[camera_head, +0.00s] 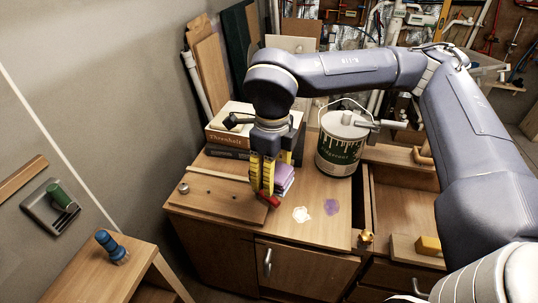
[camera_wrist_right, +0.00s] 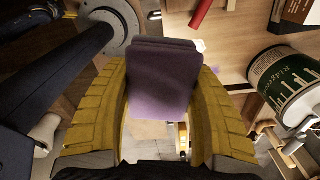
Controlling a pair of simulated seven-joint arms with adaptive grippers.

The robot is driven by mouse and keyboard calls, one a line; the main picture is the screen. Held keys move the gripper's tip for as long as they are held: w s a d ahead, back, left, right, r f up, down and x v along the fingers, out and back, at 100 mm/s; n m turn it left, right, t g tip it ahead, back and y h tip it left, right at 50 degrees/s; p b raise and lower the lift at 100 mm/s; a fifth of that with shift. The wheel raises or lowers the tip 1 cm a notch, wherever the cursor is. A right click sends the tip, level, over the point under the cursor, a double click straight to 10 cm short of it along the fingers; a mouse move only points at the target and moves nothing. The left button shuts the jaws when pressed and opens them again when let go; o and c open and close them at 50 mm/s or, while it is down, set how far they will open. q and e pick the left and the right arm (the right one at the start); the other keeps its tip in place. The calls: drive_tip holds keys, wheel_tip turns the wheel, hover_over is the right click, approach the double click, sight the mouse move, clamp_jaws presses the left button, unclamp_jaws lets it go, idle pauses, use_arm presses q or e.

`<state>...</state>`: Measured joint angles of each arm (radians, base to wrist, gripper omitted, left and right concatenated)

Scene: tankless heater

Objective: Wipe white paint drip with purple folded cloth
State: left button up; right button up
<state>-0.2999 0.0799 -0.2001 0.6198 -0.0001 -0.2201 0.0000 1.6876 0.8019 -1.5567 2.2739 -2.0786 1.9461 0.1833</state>
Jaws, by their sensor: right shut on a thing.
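My right gripper (camera_head: 266,178) has yellow fingers and points down over the wooden cabinet top. It is shut on the purple folded cloth (camera_head: 284,177). In the right wrist view the cloth (camera_wrist_right: 163,80) sits between the two yellow fingers. The white paint drip (camera_head: 301,214) is a flat splotch on the cabinet top, right of and nearer the front than the cloth. The cloth is apart from it. A purple splotch (camera_head: 331,206) lies just right of the white one. I cannot tell whether the cloth touches the surface. My left gripper is not in view.
A red-tipped tool (camera_head: 268,198) lies close to the gripper. Books (camera_head: 228,138) are stacked at the back left. An open drawer (camera_head: 400,205) is on the right. The front of the cabinet top is mostly clear.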

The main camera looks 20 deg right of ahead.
sight(314, 216)
drive_tip(key=shift+w+d+f+n, duration=0.8)
drive_tip(key=shift+d+f, duration=0.9)
drive_tip(key=shift+f, duration=2.1)
drive_tip(key=shift+w+d+f+n, duration=0.75)
drive_tip(key=shift+d+f, duration=1)
drive_tip(key=shift+f, duration=2.1)
drive_tip(key=shift+w+d+f+n, duration=0.75)
drive_tip(key=shift+d+f, duration=0.95)
drive_tip(key=shift+f, duration=2.1)
drive_tip(key=shift+w+f, duration=0.2)
drive_tip(key=shift+f, duration=0.9)
drive_tip(key=shift+d, duration=0.1)
drive_tip(key=shift+s+d, duration=1.15)
drive_tip(key=shift+d, duration=0.2)
drive_tip(key=shift+s+d, duration=1.05)
drive_tip(key=shift+d, duration=0.25)
